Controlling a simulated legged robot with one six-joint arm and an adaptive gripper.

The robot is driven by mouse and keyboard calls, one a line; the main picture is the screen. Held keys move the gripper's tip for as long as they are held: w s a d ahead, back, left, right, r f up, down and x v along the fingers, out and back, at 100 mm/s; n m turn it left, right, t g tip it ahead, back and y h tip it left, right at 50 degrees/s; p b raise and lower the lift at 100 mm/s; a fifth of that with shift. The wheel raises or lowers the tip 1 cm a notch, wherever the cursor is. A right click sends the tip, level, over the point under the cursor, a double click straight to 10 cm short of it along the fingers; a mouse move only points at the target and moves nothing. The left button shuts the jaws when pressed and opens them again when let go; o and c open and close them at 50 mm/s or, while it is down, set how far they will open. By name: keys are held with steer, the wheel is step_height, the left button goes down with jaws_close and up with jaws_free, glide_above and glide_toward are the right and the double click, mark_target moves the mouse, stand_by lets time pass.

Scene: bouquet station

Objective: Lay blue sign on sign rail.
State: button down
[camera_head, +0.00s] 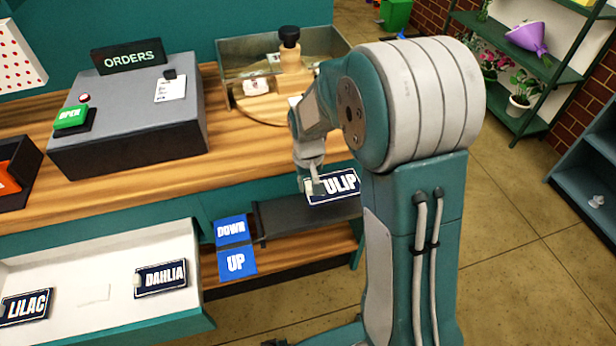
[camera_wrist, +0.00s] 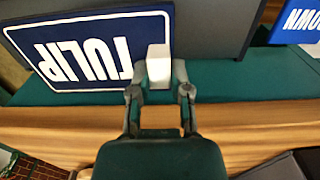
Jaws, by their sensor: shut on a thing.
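The blue sign (camera_head: 333,187) reads TULIP in white letters and has a pale edge. My gripper (camera_head: 312,184) is shut on the white tab at the sign's end. The wrist view shows the sign (camera_wrist: 95,50) upside down, with its white tab (camera_wrist: 158,65) between my fingertips (camera_wrist: 160,84). A dark grey ledge below the counter, apparently the sign rail (camera_head: 290,215), lies under the sign. It also shows in the wrist view (camera_wrist: 215,25). I cannot tell whether the sign touches it. My arm hides the ledge's right end.
Blue DOWN (camera_head: 232,230) and UP (camera_head: 237,261) panels sit left of the ledge. An open white drawer (camera_head: 95,292) holds LILAC (camera_head: 25,307) and DAHLIA (camera_head: 161,279) signs. The wooden counter (camera_head: 235,165) overhangs behind, with the ORDERS box (camera_head: 128,115) on it.

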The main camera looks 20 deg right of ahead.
steer(key=shift+d+f, duration=0.15)
steer(key=shift+f, duration=0.45)
steer(key=shift+d+f, duration=0.15)
steer(key=shift+f, duration=0.45)
steer(key=shift+a+f, duration=0.1)
steer(key=shift+f, duration=1.8)
steer(key=shift+c, duration=2.4)
jaws_free()
steer(key=shift+r, duration=3.5)
